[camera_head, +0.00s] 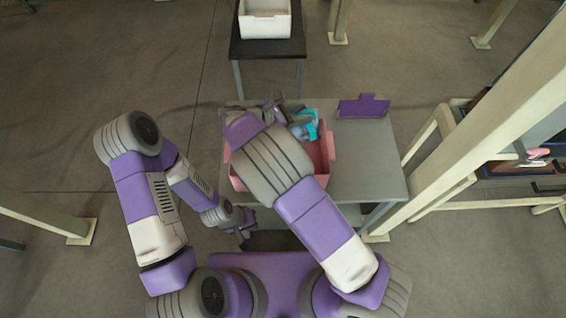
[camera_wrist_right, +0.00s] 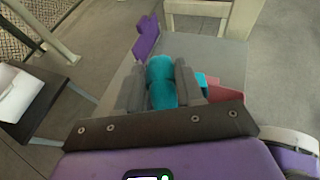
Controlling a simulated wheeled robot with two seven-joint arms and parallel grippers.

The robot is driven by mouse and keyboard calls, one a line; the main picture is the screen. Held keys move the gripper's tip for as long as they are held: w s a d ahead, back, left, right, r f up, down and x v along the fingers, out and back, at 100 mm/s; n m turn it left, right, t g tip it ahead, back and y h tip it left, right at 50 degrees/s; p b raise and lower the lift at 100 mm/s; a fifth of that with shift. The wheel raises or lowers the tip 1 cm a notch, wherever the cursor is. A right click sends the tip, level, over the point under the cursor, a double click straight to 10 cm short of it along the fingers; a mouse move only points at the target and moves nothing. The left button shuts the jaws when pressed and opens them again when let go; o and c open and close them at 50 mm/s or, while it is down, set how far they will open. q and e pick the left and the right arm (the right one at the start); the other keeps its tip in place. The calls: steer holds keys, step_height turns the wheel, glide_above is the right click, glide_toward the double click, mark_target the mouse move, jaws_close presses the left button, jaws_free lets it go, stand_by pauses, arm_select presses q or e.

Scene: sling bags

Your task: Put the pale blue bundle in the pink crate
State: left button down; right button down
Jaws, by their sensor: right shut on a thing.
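The blue bundle (camera_head: 312,122) shows at the far side of the pink crate (camera_head: 327,155) in the head view. My right gripper (camera_head: 290,116) is shut on the bundle. In the right wrist view the bundle (camera_wrist_right: 161,80) sits between the two grey fingers of my right gripper (camera_wrist_right: 160,88). A corner of the pink crate (camera_wrist_right: 214,92) shows beside the fingers there. My right arm hides much of the crate and its inside in the head view. My left gripper (camera_head: 243,229) hangs near the table's front edge, away from the bundle; its jaw opening is unclear.
The grey table (camera_head: 365,170) has free room right of the crate. A purple sign-like stand (camera_head: 363,106) is at its back right. A white bin (camera_head: 265,20) stands on a dark table behind. Pale posts and a shelf frame (camera_head: 480,130) are at the right.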

step_height(320, 180, down, 18)
steer(key=b, duration=0.5)
steer(key=shift+r, duration=0.25)
steer(key=shift+f, duration=0.1)
steer(key=shift+f, duration=0.15)
steer(key=c, duration=0.7)
jaws_free()
steer(key=shift+c, duration=0.2)
